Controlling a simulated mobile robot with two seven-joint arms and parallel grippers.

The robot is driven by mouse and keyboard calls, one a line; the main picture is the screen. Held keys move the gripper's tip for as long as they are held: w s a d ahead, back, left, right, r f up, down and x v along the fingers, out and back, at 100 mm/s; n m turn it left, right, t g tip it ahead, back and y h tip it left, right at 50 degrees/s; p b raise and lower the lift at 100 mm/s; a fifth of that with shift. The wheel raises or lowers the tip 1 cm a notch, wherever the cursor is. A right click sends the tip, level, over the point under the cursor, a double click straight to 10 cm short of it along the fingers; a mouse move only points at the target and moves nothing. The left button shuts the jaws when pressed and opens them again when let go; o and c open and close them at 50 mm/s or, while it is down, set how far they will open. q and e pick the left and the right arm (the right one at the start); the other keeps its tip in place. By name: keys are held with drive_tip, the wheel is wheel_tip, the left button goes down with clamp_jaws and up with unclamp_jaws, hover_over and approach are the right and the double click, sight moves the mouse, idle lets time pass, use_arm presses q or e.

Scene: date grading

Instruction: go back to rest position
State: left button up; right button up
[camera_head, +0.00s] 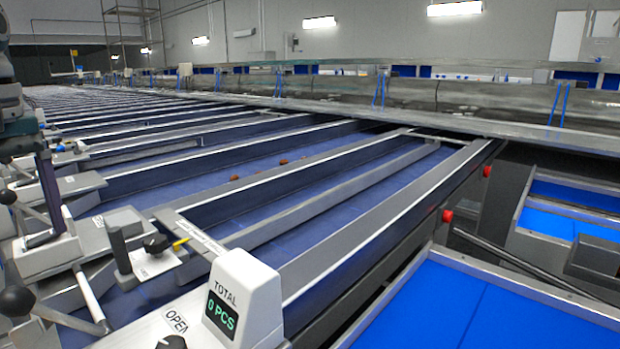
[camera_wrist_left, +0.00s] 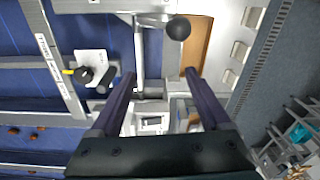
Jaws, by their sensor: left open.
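My left gripper (camera_head: 45,236) hangs at the left edge of the head view, with a dark purple finger pointing down over a grey metal lever fitting. In the left wrist view the two fingers of the gripper (camera_wrist_left: 159,76) are spread apart with nothing held between them. A metal rod and white fittings show beyond and between the fingers; I cannot tell whether the fingers touch them. My right gripper is in neither view.
Several reddish-brown dates (camera_head: 283,161) lie in a blue lane; some show in the left wrist view (camera_wrist_left: 13,130). A white counter (camera_head: 240,305) reads "TOTAL 0 PCS". A black-knobbed lever (camera_head: 155,243) stands behind it. A blue-floored bin (camera_head: 450,320) is at right.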

use_arm(q)
drive_tip(key=s+a+r+n+y, duration=0.15)
drive_tip(key=s+a, duration=0.25)
drive_tip(key=a, duration=0.4)
drive_tip(key=s+a+r+n, duration=0.2)
drive_tip(key=s+a, duration=0.1)
drive_tip(key=a, duration=0.5)
wheel_tip(320, 180, down, 5)
drive_tip(key=s+a+m+y, duration=0.2)
drive_tip(key=m+y, duration=0.2)
drive_tip(key=s+d+f+m+t+h, duration=0.15)
drive_tip(key=s+d+f+m, duration=0.35)
drive_tip(key=d, duration=0.6)
drive_tip(key=s+d+f+m+t+h, duration=0.15)
drive_tip(key=s+d+m+h, duration=0.35)
drive_tip(key=d, duration=0.7)
drive_tip(key=s+d+f+m+t, duration=0.1)
drive_tip(key=s+d+f+m, duration=0.25)
drive_tip(key=s+d, duration=0.55)
wheel_tip(320, 180, up, 35)
drive_tip(key=w+d+p, duration=0.2)
drive_tip(key=p, duration=3.3)
drive_tip(key=shift+f+n, duration=0.15)
drive_tip(key=shift+n, duration=0.15)
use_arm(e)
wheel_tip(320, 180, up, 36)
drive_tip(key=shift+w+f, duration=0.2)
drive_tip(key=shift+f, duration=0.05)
